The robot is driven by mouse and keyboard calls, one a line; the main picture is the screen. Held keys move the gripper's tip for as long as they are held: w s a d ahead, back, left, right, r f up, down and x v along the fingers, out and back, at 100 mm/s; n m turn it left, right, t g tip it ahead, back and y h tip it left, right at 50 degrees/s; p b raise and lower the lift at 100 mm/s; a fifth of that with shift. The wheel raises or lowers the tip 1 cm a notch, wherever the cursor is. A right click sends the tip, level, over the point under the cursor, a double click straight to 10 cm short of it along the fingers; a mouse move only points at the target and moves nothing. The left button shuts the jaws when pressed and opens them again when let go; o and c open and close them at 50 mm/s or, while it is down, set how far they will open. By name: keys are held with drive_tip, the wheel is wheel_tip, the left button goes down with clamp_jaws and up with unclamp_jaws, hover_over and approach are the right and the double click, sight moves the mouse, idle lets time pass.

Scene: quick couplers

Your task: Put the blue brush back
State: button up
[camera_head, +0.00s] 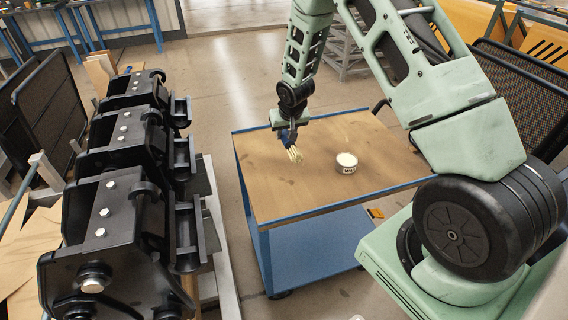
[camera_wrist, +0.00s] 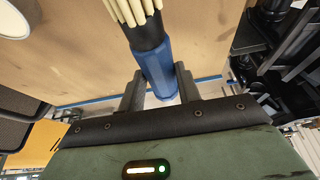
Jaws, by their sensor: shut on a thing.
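The blue brush has a blue handle (camera_wrist: 155,65), a black collar and pale bristles. My gripper (camera_wrist: 160,88) is shut on the blue handle in the wrist view, with one finger on each side. In the head view the brush's pale bristles (camera_head: 295,154) point down toward the viewer, over the wooden top of the blue cart (camera_head: 275,190). My gripper (camera_head: 287,133) is above the cart's far left part. I cannot tell whether the bristles touch the top.
A row of black couplers (camera_head: 125,190) stands on a rack at the left, with a floor gap between it and the cart. Dark mesh panels (camera_head: 50,105) stand behind it. Much of the cart top is bare. Blue-framed benches (camera_head: 115,22) are far back.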

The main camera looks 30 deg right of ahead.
sight(285, 160)
drive_tip(key=shift+f, duration=0.1)
wheel_tip(285, 160, down, 10)
drive_tip(key=shift+s+r+p, duration=0.1)
drive_tip(key=shift+r+p, duration=0.15)
drive_tip(key=shift+p, duration=0.45)
drive_tip(key=o, duration=1.1)
